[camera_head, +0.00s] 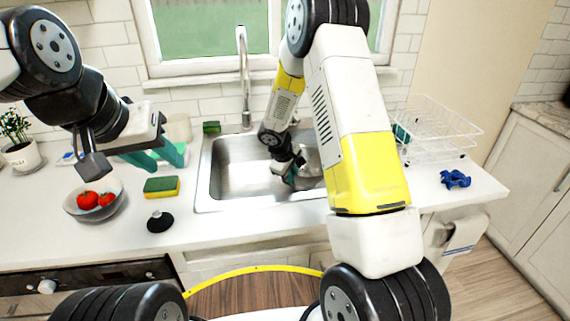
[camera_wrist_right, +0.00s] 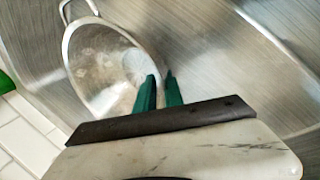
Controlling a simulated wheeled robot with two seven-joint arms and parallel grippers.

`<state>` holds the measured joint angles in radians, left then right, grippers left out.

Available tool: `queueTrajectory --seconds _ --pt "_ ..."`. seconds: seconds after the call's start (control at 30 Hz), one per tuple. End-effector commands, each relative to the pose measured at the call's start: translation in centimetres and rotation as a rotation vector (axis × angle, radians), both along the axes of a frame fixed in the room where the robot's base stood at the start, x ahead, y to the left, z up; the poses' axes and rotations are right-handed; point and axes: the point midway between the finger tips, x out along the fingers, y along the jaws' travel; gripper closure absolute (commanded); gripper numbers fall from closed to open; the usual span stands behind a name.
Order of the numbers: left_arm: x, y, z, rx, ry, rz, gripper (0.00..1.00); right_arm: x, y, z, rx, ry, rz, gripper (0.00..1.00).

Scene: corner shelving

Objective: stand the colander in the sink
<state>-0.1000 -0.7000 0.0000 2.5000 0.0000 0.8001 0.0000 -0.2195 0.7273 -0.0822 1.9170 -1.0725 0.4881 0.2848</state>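The metal colander (camera_wrist_right: 95,65) is a grey bowl with a loop handle, seen inside the sink in the right wrist view. In the head view it shows partly (camera_head: 311,160), the rest hidden by my right arm. The steel sink (camera_head: 228,170) is set in the white counter. My right gripper (camera_wrist_right: 160,88) has its green fingers close together across the colander's rim, one over the bowl and one outside; it appears shut on the rim. Its fingers are small in the head view (camera_head: 291,175). My left gripper (camera_head: 160,157) is open and empty above the counter, left of the sink.
A bowl (camera_head: 94,211) with tomatoes, a yellow-green sponge (camera_head: 161,187) and a black stopper-like object (camera_head: 160,221) are left of the sink. The faucet (camera_head: 243,80) rises behind the basin. A wire dish rack (camera_head: 436,130) and a blue object (camera_head: 455,179) are to the right.

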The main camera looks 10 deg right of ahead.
Motion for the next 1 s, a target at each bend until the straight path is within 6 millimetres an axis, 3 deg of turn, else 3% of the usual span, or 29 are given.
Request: queueTrajectory --seconds 0.47,1.0 --pt "0.0 0.0 0.0 0.000 0.000 0.000 0.64 0.1 0.0 0.8 0.002 -0.003 0.000 0.76" --pt "0.0 0.0 0.0 0.000 0.000 0.000 0.64 -3.0 2.8 10.6 0.001 -0.002 0.000 0.76"
